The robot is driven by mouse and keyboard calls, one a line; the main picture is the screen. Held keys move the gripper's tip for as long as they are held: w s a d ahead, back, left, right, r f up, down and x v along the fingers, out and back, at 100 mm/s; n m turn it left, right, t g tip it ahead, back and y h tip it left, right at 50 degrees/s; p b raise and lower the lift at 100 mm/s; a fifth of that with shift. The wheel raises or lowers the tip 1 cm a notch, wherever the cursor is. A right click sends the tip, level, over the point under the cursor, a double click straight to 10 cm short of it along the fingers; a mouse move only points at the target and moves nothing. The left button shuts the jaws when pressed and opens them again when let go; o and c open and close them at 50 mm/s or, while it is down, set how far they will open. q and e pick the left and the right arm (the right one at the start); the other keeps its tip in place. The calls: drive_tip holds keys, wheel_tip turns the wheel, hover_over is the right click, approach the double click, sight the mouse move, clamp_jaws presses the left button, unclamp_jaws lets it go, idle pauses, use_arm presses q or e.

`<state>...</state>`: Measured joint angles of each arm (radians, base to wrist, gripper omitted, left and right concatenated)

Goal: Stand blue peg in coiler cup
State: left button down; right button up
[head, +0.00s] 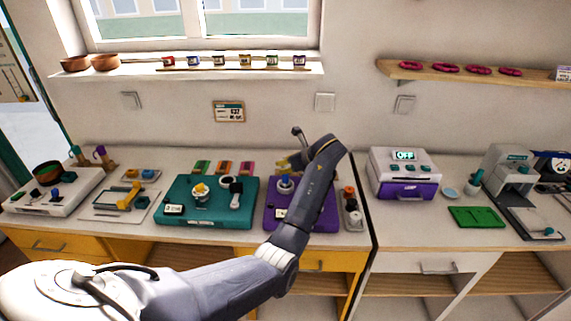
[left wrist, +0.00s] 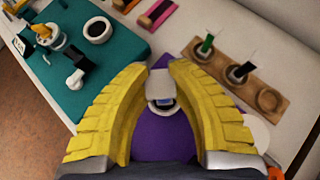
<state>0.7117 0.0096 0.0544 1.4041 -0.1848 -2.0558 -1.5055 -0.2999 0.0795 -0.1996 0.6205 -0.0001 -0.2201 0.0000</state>
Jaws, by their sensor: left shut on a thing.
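My left gripper (head: 290,166) reaches over the purple board (head: 272,218) from behind and above. In the left wrist view its two yellow fingers (left wrist: 165,72) close toward each other. The blue peg (left wrist: 164,102) shows between them, small, within the pale ring of the coiler cup (left wrist: 163,110). In the head view the blue peg (head: 285,180) stands above the cup (head: 285,188), roughly upright. The fingers are shut on the peg. Its lower end is hidden, so I cannot tell whether it touches the cup floor. My right gripper is in neither view.
A wooden rack (left wrist: 222,62) behind the purple board holds a green peg (left wrist: 206,44) and a dark peg (left wrist: 241,71), with one hole empty. The teal board (head: 180,218) stands close on the left. A narrow tray (head: 352,222) stands on the right.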

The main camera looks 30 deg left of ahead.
use_arm(q)
drive_tip(key=shift+f, duration=0.3)
idle(0.4)
drive_tip(key=c, duration=1.1)
unclamp_jaws()
drive_tip(key=shift+c, duration=0.2)
drive_tip(key=shift+r, duration=0.1)
drive_tip(key=shift+r, duration=3.45)
